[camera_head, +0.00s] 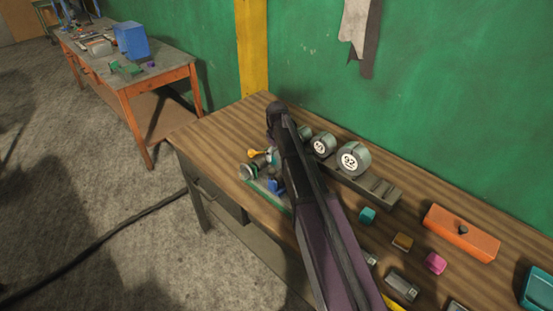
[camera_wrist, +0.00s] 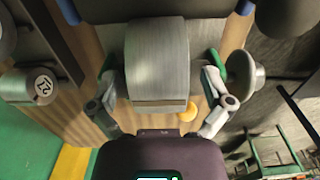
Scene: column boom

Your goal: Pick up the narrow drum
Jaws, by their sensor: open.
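In the wrist view a grey drum (camera_wrist: 158,55), seen from above, lies between the fingers of my open gripper (camera_wrist: 160,70). A gap shows on each side of it, and nothing is held. I take this to be the narrow drum, but cannot read a label on it. A grey flanged spool (camera_wrist: 243,75) is just right of the right finger. In the head view my arm covers most of the gripper and the spot under it. Two numbered drums, a large one (camera_head: 353,160) and a smaller one (camera_head: 323,145), sit on a grey rack (camera_head: 375,186) right of the arm.
The wooden bench (camera_head: 215,128) has clear room at its back left. Right of my arm are an orange block (camera_head: 461,232), a teal block (camera_head: 367,215), a pink block (camera_head: 435,263) and a brown block (camera_head: 402,242). A green wall is behind.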

